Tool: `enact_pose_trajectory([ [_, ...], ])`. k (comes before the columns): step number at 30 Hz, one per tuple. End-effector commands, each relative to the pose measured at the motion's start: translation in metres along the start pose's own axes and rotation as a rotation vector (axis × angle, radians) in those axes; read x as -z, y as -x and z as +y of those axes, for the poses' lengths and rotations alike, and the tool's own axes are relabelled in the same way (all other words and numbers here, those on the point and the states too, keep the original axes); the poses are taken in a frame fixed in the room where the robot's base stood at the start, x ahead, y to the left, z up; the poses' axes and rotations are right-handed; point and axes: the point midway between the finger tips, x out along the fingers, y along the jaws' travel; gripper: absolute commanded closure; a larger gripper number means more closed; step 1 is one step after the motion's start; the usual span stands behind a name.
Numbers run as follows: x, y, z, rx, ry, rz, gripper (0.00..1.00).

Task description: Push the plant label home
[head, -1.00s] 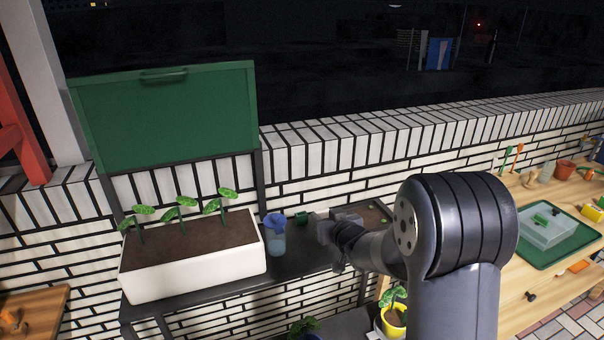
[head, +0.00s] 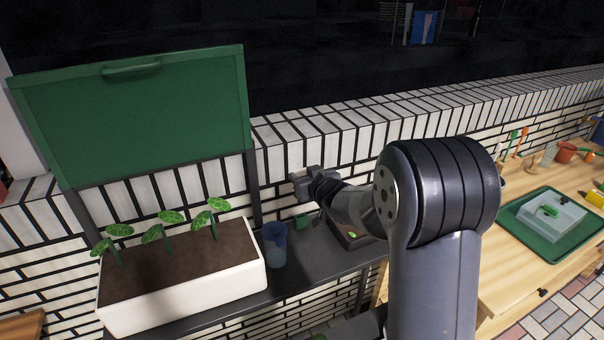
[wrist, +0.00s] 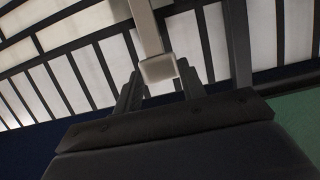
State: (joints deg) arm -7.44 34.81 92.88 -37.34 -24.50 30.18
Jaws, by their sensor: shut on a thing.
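My gripper (head: 306,181) is in front of the white brick wall, above the dark shelf and to the right of the planter. In the wrist view its two fingers (wrist: 157,92) are shut on a pale, square-ended bar (wrist: 160,68), which appears to be the plant label. The bar runs up out of the picture. In the head view I cannot make the label out at the gripper. The white planter (head: 190,300) holds brown soil (head: 185,262) and three green seedlings (head: 160,233). The gripper is apart from it.
A blue cup (head: 274,248) stands beside the planter on the dark shelf (head: 318,258). A small green object (head: 302,221) and a dark soil tray (head: 352,236) are farther right. A green panel (head: 135,115) rises behind the planter. A wooden table (head: 500,275) holds a green tray (head: 530,250).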

Motion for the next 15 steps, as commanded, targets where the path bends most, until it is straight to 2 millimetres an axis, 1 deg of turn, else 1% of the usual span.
enact_pose_trajectory([
  [9,0.000,0.003,0.000,0.002,-0.003,-0.001,0.82],
  [15,-0.016,-0.002,0.000,0.002,-0.003,0.000,0.82],
])
